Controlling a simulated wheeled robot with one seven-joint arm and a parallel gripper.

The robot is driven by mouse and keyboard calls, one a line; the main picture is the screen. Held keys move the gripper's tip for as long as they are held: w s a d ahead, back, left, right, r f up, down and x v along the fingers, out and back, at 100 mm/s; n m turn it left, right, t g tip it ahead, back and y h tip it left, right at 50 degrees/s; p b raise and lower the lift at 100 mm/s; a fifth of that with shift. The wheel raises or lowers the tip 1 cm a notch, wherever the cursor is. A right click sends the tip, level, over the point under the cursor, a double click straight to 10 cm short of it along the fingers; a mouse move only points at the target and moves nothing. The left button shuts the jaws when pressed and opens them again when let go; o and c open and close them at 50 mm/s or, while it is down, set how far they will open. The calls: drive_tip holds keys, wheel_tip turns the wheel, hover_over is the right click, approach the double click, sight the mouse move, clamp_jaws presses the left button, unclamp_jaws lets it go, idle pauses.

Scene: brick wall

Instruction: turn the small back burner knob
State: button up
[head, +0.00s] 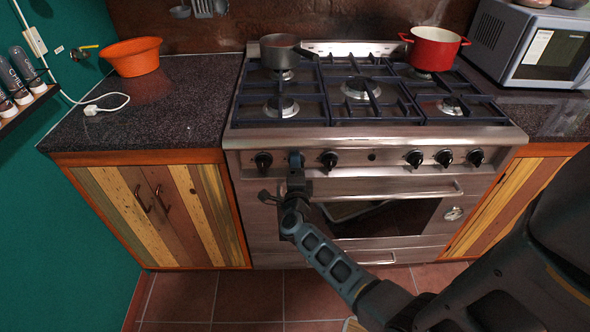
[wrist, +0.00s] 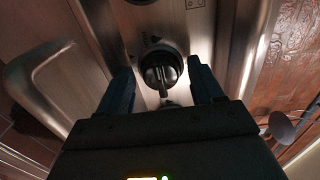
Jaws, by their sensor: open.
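The stove front (head: 390,140) carries a row of black knobs. In the wrist view, a round black knob (wrist: 160,72) with a raised grip bar sits between the two dark fingers of my open gripper (wrist: 160,66). One finger is on each side, and gaps show between them and the knob. Free knobs show to the left (head: 263,160) and right (head: 329,159) of my gripper. I cannot tell from markings which burner the knob between my fingers serves.
The oven handle (head: 400,190) runs below the knobs, close to my wrist; its end also shows in the wrist view (wrist: 35,85). A grey pot (head: 280,55) and a red pot (head: 434,48) stand on the back burners.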

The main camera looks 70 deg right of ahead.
drive_tip(key=s+a+r+n+t+y+b, duration=0.2)
drive_tip(key=s+a+t+b, duration=0.1)
drive_tip(key=a, duration=0.6)
drive_tip(key=s+a+r+n+t+y+b, duration=0.2)
drive_tip(key=s+a+t+b, duration=0.1)
drive_tip(key=a, duration=0.6)
drive_tip(key=s+a+r+n+t+y+b, duration=0.2)
drive_tip(key=s+a+b, duration=0.3)
drive_tip(key=a, duration=0.4)
drive_tip(key=shift+a+n+t, duration=0.4)
idle(0.6)
